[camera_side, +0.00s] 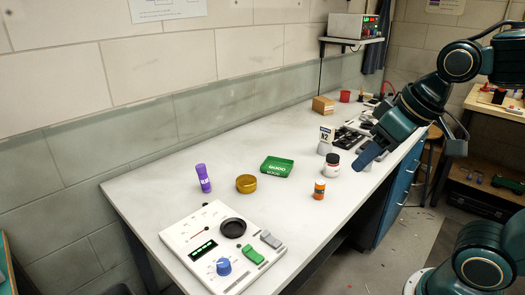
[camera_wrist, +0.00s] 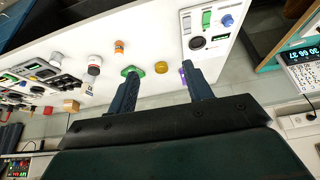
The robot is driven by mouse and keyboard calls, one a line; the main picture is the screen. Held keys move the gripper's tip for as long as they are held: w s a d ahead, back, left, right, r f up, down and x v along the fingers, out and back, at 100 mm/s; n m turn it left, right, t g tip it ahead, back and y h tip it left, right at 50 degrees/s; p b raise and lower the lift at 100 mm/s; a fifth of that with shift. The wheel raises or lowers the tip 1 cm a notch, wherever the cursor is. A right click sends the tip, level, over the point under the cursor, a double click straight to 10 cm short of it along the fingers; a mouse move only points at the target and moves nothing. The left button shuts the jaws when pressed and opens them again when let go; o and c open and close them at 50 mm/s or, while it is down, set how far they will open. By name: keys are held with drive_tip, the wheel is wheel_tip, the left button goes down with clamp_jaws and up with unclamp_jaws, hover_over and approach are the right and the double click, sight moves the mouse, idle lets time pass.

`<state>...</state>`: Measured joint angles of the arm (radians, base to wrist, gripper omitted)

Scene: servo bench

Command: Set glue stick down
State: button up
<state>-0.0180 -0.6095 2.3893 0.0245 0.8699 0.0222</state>
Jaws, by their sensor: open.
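The purple glue stick (camera_side: 203,179) stands on the white bench top at the left, near the wall edge, apart from other objects. In the wrist view only a bit of the purple glue stick (camera_wrist: 182,76) shows beside the right finger, which hides the rest. My gripper (camera_side: 369,156) is over the right part of the bench in the side view, far from the glue stick. In the wrist view the two fingers of my gripper (camera_wrist: 160,74) are apart with nothing held between them.
A control panel (camera_side: 190,240) lies at the near end. A cardboard box (camera_side: 323,105) is at the back. Bare bench surrounds the glue stick.

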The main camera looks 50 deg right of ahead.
drive_tip(key=shift+s+f, duration=0.35)
drive_tip(key=shift+s, duration=0.35)
drive_tip(key=shift+s+f, duration=0.3)
drive_tip(key=shift+s, duration=0.45)
drive_tip(key=shift+s+f, duration=0.35)
drive_tip(key=shift+s, duration=0.35)
